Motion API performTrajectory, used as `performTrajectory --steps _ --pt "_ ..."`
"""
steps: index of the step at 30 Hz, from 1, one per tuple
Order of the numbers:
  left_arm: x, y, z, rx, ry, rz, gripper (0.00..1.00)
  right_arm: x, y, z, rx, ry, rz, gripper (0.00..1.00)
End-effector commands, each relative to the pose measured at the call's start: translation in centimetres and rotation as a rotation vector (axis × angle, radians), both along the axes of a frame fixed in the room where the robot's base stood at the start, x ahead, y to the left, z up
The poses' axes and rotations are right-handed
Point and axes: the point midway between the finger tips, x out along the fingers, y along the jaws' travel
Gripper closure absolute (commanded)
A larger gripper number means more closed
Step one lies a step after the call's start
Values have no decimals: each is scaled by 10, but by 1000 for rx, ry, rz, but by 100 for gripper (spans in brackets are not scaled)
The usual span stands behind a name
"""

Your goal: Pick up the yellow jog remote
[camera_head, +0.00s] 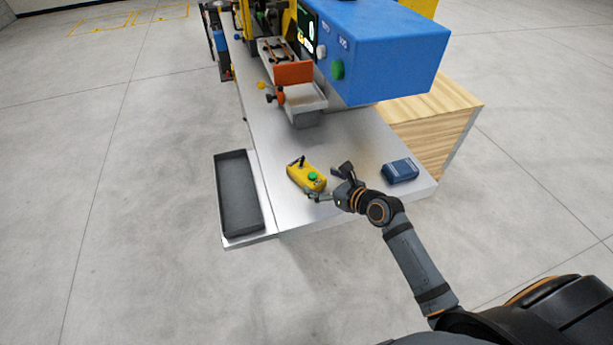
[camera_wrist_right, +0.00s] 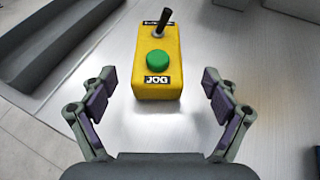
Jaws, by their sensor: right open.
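The yellow jog remote (camera_head: 306,176) lies on the light metal table (camera_head: 270,130), near its front edge. It has a green button, a black lever and a JOG label; it also shows in the right wrist view (camera_wrist_right: 157,60). My right gripper (camera_head: 325,182) is open, with its fingers at the near end of the remote. In the right wrist view my right gripper (camera_wrist_right: 157,97) has one finger on each side of the label end, with a gap on both sides and nothing held. My left gripper is not in view.
A dark grey tray (camera_head: 218,195) sits at the table's left side. A small blue box (camera_head: 400,171) lies to the right of my gripper. Behind stand a blue machine (camera_head: 385,50) and an orange block (camera_head: 293,73) on a fixture. Bare table surrounds the remote.

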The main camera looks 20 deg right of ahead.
Motion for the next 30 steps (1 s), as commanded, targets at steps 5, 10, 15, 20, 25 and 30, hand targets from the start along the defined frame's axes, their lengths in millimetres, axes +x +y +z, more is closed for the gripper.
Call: performTrajectory --steps 5,10,15,20,25,30 --pt "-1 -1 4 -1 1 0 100 26 14 -10 5 -1 -2 12" --pt "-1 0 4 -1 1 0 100 33 18 -15 2 0 1 12" --pt "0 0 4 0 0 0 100 33 17 -15 1 -1 0 15" --pt "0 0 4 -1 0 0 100 33 17 -15 1 -1 0 37" --pt "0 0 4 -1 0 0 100 33 17 -15 1 0 0 60" --pt "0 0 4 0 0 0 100 33 17 -15 1 0 0 83"
